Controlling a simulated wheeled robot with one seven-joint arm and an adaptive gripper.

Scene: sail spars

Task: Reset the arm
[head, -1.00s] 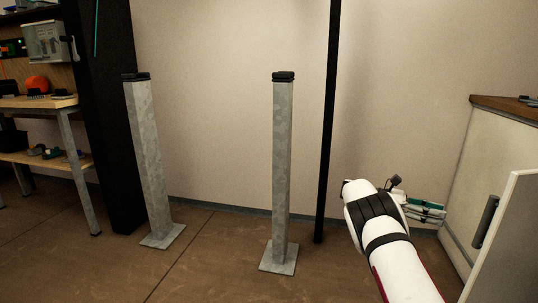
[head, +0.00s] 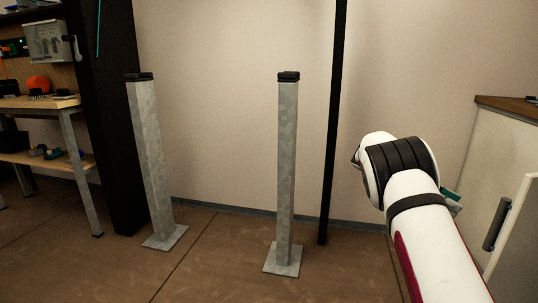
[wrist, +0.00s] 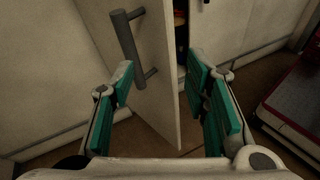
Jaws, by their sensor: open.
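My gripper (wrist: 158,92) shows in the wrist view with its two green-padded fingers spread apart and nothing between the pads. Beyond the fingers is a pale cabinet door (wrist: 150,70) with a dark bar handle (wrist: 128,45); the door stands ajar, with a dark gap at its right. In the head view my white arm is bent at the right, and its elbow hides nearly all of the gripper. The same door (head: 512,240) and its handle (head: 496,224) show at the right edge of the head view.
Two grey metal posts with black tops, the left one (head: 150,160) and the middle one (head: 286,170), stand on floor plates. A thin black pole (head: 331,130) is beside my arm. A wood-topped cabinet (head: 490,150) is at right, shelves (head: 45,103) at left. Floor between the posts is clear.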

